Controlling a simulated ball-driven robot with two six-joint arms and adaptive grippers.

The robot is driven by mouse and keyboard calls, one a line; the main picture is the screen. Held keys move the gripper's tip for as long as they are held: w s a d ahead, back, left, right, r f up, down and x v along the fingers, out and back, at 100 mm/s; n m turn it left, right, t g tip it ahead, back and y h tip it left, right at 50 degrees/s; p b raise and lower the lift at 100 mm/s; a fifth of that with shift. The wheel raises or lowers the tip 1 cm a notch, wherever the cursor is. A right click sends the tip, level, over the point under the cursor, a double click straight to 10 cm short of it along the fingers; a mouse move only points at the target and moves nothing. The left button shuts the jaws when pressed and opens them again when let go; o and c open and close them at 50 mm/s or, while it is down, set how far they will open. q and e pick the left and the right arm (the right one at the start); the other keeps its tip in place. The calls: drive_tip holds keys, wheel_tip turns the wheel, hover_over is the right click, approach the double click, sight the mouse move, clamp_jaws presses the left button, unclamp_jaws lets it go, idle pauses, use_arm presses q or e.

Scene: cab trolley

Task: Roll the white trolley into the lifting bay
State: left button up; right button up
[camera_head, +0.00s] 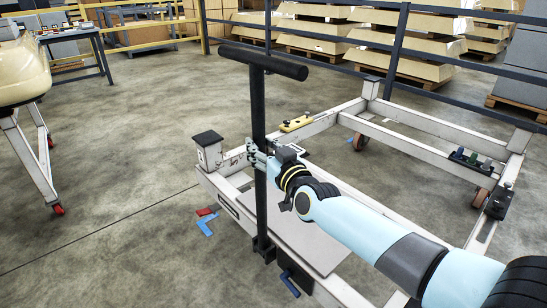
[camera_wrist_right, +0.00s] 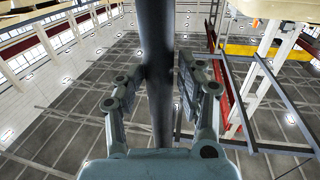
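The white trolley (camera_head: 421,142) is a low rectangular frame on casters, filling the middle and right of the head view. A black T-shaped push handle (camera_head: 258,108) stands upright at its near left end. My right gripper (camera_head: 260,158) is at the handle's post, below the crossbar. My left gripper is out of view. I cannot identify the lifting bay in these views.
A cream body on a white wheeled stand (camera_head: 32,165) is at the left edge. A dark railing (camera_head: 398,45) runs behind the trolley, with pallets of cream parts beyond. A workbench (camera_head: 75,38) stands at the back left.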

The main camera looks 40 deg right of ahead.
drive_tip(key=s, duration=0.7)
drive_tip(key=shift+a, duration=0.35)
drive_tip(key=s+f+n+g, duration=0.1)
drive_tip(key=s+f+g, duration=0.2)
drive_tip(key=s+f, duration=0.45)
drive_tip(key=s+a+f+g+y, duration=0.15)
drive_tip(key=s+f, duration=0.35)
drive_tip(key=f, duration=0.6)
drive_tip(key=s+f+n+g+h, duration=0.1)
drive_tip(key=s+f+g, duration=0.4)
drive_tip(key=f, duration=0.5)
drive_tip(key=s+f+g, duration=0.2)
drive_tip(key=s+f, duration=0.2)
drive_tip(key=s, duration=0.7)
drive_tip(key=s+f+g, duration=0.3)
drive_tip(key=s+f, duration=0.2)
drive_tip(key=s, duration=0.6)
drive_tip(key=s+f+g, duration=0.3)
drive_tip(key=s+f, duration=0.2)
drive_tip(key=s, duration=0.6)
drive_tip(key=shift+s+a, duration=0.3)
drive_tip(key=shift+a, duration=0.05)
drive_tip(key=shift+f+y, duration=0.1)
drive_tip(key=shift+y, duration=0.15)
